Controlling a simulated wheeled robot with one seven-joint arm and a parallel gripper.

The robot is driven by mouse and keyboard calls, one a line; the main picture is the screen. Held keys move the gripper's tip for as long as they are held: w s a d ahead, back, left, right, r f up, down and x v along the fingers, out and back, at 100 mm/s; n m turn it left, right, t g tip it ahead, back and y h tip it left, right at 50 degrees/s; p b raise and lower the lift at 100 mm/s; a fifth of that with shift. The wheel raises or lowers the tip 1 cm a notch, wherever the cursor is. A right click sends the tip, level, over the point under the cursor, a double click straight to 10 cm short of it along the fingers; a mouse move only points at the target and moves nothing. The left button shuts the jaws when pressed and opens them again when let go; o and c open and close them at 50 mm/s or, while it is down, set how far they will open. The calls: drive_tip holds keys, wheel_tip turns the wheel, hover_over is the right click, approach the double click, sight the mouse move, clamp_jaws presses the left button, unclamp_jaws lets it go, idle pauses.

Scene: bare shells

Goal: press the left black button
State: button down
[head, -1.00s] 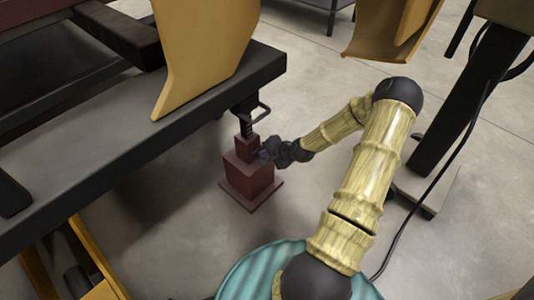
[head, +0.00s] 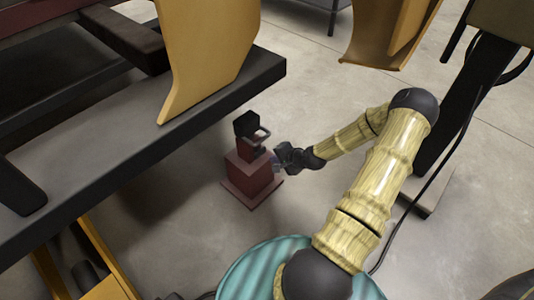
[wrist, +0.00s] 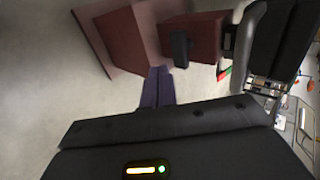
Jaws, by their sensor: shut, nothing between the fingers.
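A dark red stand (head: 252,180) stands on the floor, with a smaller red block and a black top (head: 246,122) with a looped handle. In the wrist view, where the stand (wrist: 125,40) lies sideways, a black button-like piece (wrist: 181,48) sticks out from the smaller block. Another dark part (wrist: 228,40) shows to its right; I cannot tell whether it is a button. My gripper (head: 274,160) is just right of the stand in the head view. Its purple fingers (wrist: 157,88) are shut and empty, close to the black piece, with an apparent small gap.
A dark bench beam (head: 190,120) with a yellow plate (head: 205,50) runs along the left, close to the stand. A black post (head: 465,110) with a hanging cable stands at the right. The floor around the stand is mostly clear.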

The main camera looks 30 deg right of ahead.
drive_tip(key=p+v, duration=0.3)
drive_tip(key=v, duration=0.5)
drive_tip(key=shift+p, duration=0.35)
drive_tip(key=shift+a, duration=0.1)
drive_tip(key=s+a+r+n+g+h+p, duration=0.15)
drive_tip(key=s+a+r+n+p, duration=0.3)
drive_tip(key=r, duration=0.55)
drive_tip(key=s+a+r+n+g+h+p, duration=0.1)
drive_tip(key=s+a+r+n+g, duration=0.3)
drive_tip(key=a+r, duration=0.55)
drive_tip(key=s+a+r+n+g+h+p, duration=0.1)
drive_tip(key=s+a+r+n+p, duration=0.25)
drive_tip(key=r, duration=0.85)
wheel_tip(320, 180, up, 38)
drive_tip(key=w+n+p, duration=0.1)
drive_tip(key=p, duration=3.6)
drive_tip(key=shift+a+n+p, duration=0.3)
drive_tip(key=shift+a+n, duration=0.05)
drive_tip(key=shift+n, duration=0.05)
